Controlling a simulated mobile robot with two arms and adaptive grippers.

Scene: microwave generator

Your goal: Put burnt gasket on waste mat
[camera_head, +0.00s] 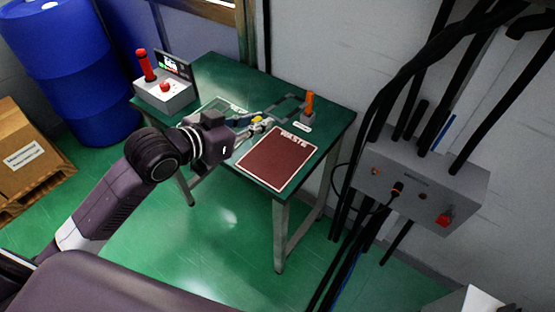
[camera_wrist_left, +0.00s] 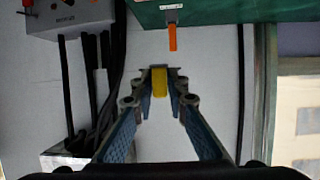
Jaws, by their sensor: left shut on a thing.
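The waste mat (camera_head: 274,160) is a dark red square with a pale border and the word WASTE, on the front right of the green table. My left gripper (camera_head: 262,122) reaches over the table just behind the mat. In the left wrist view, its fingertips (camera_wrist_left: 160,72) are shut on a small yellow piece (camera_wrist_left: 159,84). My right gripper is not in view.
An orange-handled item (camera_head: 309,104) stands at the table's back right. A grey box with a red lever (camera_head: 146,66) and a small screen stand at the left end. A wall control box (camera_head: 420,185) with cables is to the right. The mat's surface is bare.

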